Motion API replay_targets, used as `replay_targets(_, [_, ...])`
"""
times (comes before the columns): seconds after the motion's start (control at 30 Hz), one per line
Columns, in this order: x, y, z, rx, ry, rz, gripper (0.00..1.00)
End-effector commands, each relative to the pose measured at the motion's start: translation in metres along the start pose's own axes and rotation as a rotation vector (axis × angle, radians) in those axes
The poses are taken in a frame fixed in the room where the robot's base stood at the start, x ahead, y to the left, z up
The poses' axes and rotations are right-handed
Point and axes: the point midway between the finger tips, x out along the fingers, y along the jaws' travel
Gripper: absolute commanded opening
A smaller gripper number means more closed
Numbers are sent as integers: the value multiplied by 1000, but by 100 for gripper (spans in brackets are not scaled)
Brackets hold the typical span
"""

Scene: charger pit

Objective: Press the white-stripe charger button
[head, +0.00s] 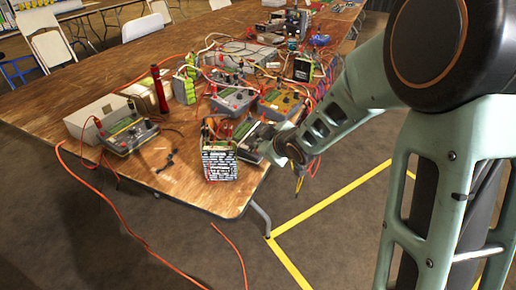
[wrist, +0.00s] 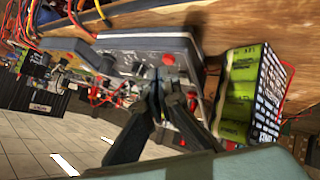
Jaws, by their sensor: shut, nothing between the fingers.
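A grey charger (head: 254,138) sits near the right edge of the wooden table in the head view, with my gripper (head: 277,146) at its right side. In the wrist view this grey charger (wrist: 135,48) fills the upper middle, with a round red button (wrist: 169,58) on its panel. My gripper (wrist: 165,82) is shut and empty, its fingertips in front of the panel and just below the red button in the picture. I cannot tell whether they touch the panel.
A battery pack with black-and-white print (head: 219,164) stands close beside the charger at the table corner. Other chargers stand nearby: a yellow one (head: 281,103), a grey one (head: 233,98) and one at left (head: 130,133). Loose cables cross the table (head: 205,190).

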Motion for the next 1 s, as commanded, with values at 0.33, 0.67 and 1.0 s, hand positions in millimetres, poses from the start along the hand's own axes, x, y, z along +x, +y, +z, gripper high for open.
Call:
replay_targets(0.33, [-3,2,-3,0,2,1,0])
replay_targets(0.67, [-20,15,-16,-1,2,1,0])
replay_targets(1.0, [-39,29,-30,0,2,2,0])
